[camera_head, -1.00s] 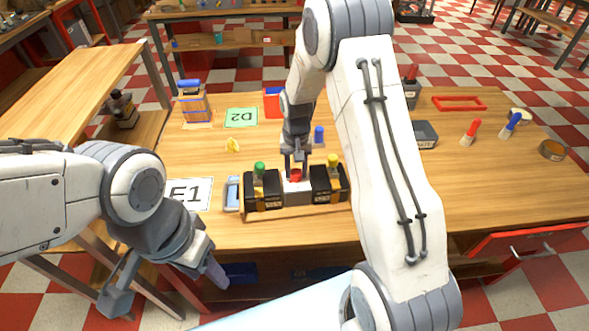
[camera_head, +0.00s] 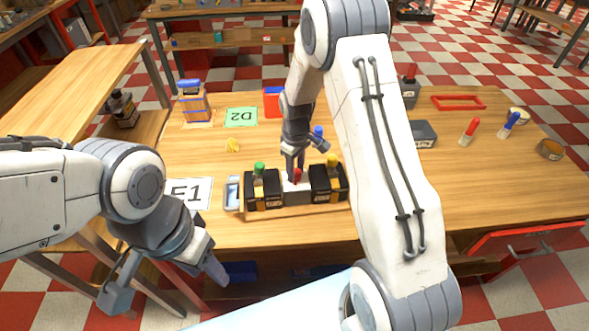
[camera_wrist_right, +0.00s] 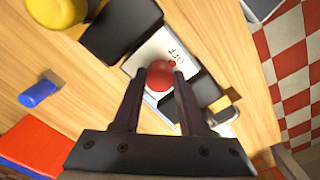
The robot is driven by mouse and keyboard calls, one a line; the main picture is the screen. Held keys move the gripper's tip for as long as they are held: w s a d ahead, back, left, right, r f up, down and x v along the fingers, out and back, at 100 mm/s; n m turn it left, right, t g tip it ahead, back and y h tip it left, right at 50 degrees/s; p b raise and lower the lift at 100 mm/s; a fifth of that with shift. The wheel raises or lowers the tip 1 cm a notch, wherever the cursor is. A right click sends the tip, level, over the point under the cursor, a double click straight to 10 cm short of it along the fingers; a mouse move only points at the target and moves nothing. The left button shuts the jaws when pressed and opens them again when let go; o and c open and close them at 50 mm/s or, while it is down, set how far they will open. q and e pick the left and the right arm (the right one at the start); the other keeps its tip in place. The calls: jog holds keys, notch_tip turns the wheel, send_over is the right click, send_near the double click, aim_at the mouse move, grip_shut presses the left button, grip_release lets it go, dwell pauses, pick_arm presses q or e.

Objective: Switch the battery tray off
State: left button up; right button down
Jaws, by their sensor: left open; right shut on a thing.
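The battery tray (camera_head: 290,212) stands near the front edge of the table, with a black battery with a green cap (camera_head: 259,168) on the left and one with a yellow cap (camera_head: 332,160) on the right. Between them is a pale switch block (camera_head: 294,190) with a red knob (camera_head: 297,176). My right gripper (camera_head: 293,172) is shut on the knob from above; the right wrist view shows the red knob (camera_wrist_right: 159,79) between both fingers, beside a printed OFF label (camera_wrist_right: 174,52). My left gripper (camera_head: 168,288) is open and empty, in front of the table.
A blue-grey device (camera_head: 232,193) lies just left of the tray. The E1 card (camera_head: 190,194) and green D2 card (camera_head: 241,117) lie farther left and back. The table's right middle is mostly clear.

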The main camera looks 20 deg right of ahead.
aim_at(296, 172)
jog(key=shift+n, duration=1.2)
jog(key=shift+c, duration=2.2)
grip_release()
jog(key=shift+r, duration=0.1)
notch_tip(296, 172, up, 10)
jog(key=b, duration=0.1)
jog(key=shift+r, duration=0.2)
